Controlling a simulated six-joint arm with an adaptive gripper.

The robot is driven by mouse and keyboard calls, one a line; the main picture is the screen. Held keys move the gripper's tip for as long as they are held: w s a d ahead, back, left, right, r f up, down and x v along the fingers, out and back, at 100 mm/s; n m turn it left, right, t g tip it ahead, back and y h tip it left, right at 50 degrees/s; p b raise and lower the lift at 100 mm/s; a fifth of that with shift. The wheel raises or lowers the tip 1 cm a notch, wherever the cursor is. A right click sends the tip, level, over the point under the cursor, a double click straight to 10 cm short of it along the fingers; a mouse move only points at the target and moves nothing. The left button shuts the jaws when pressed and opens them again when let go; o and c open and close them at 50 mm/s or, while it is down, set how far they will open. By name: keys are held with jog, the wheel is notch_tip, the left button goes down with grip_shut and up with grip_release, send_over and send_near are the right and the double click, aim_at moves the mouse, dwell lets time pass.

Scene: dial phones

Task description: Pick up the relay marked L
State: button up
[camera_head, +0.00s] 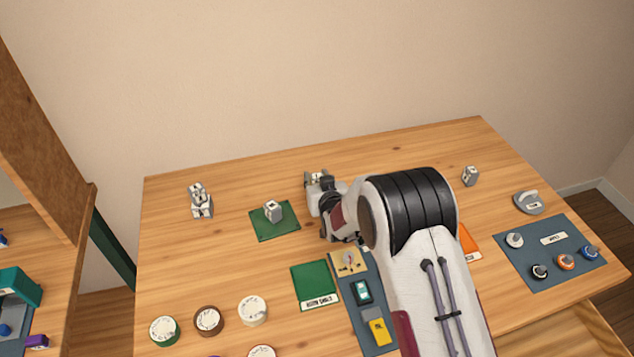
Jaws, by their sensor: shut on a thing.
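My arm reaches from the lower right to the back middle of the table. My gripper (316,182) is there, just right of the small green mat, and is shut on a small grey relay, mostly hidden by the fingers. Its marking cannot be read. Other small grey block-shaped relays stand about: one (272,211) on the green mat (286,230), one (470,175) at the back right, and a stacked-looking pair (201,202) at the back left. Their letters are too small to read.
A second green mat (313,281) with a label and a blue-grey strip (371,316) with small parts lie in front. Round dials (252,309) stand front left. A blue-grey mat (531,273) with knobs and a grey piece (528,202) lie right.

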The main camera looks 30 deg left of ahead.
aim_at(317, 176)
jog(key=shift+r, duration=0.15)
jog(key=shift+r, duration=4.9)
